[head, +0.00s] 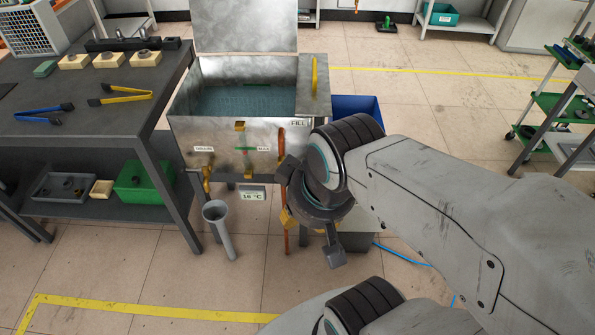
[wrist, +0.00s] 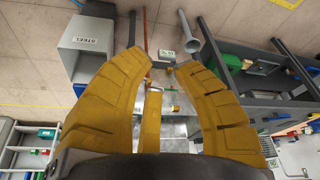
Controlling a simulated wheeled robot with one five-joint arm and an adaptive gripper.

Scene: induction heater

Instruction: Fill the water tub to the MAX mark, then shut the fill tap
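The metal water tub (head: 185,127) stands with its lid (head: 245,25) raised in the head view. Bluish water (head: 245,101) lies inside below the rim. A green strip (head: 245,149) beside a small label is on the front; I cannot tell the level against the MAX mark. A FILL label (head: 297,123) is at the tub's right end. A yellow bar (head: 314,75), perhaps the tap lever, is above it. My gripper (wrist: 162,62) is open, its yellow fingers apart. A yellow bar (wrist: 153,118) appears between them; contact is unclear. In the head view my arm partly hides the gripper.
A workbench (head: 165,95) with tongs and blocks stands left. A grey funnel-topped pipe (head: 219,228) and a 16 °C display (head: 253,194) are in front of the tub. A blue bin (head: 362,106) is behind my wrist. A STEEL-labelled box (wrist: 90,42) shows in the wrist view.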

